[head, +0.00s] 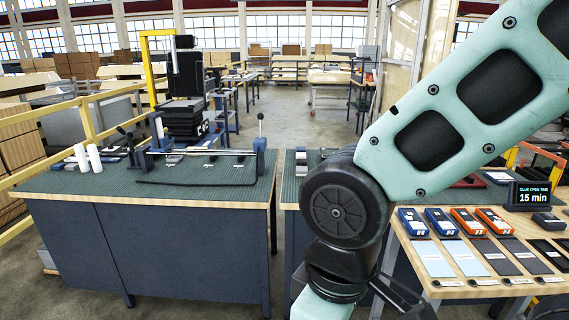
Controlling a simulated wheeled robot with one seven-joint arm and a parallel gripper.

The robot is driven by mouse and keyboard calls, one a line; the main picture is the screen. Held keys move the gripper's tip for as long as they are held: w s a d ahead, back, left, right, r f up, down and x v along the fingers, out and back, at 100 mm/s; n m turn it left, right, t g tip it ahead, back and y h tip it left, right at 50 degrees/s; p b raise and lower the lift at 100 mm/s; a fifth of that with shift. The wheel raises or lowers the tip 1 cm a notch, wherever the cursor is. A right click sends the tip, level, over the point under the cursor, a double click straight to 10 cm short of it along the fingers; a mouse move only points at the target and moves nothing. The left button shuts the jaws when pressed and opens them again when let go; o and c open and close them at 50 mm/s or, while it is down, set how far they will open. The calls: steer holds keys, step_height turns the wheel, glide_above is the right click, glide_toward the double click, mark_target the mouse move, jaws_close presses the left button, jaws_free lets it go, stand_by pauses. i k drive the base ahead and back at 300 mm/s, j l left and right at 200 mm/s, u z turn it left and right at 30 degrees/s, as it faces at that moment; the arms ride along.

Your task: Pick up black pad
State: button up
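Several flat pads lie in a row on the wooden-topped table at the right. A dark pad (497,255) and another dark pad (525,256) lie further along, and a near-black pad (551,253) lies close to the right picture edge. Small labels in front of them are too small to read. My arm crosses the right half of the view and runs down out of the bottom edge. My gripper is not visible.
A green-topped bench (90,187) with a clamp-like fixture is at the left. An open aisle (310,125) runs back between the benches.

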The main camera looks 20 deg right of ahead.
mark_target(300, 162)
steer(key=i+j+z, duration=0.1)
steer(key=i+j, duration=0.65)
steer(key=j, duration=0.15)
steer(key=i+l+z, duration=0.1)
steer(key=i, duration=0.45)
steer(key=i+l+z, duration=0.15)
steer(key=i, duration=0.45)
steer(key=i+l, duration=0.55)
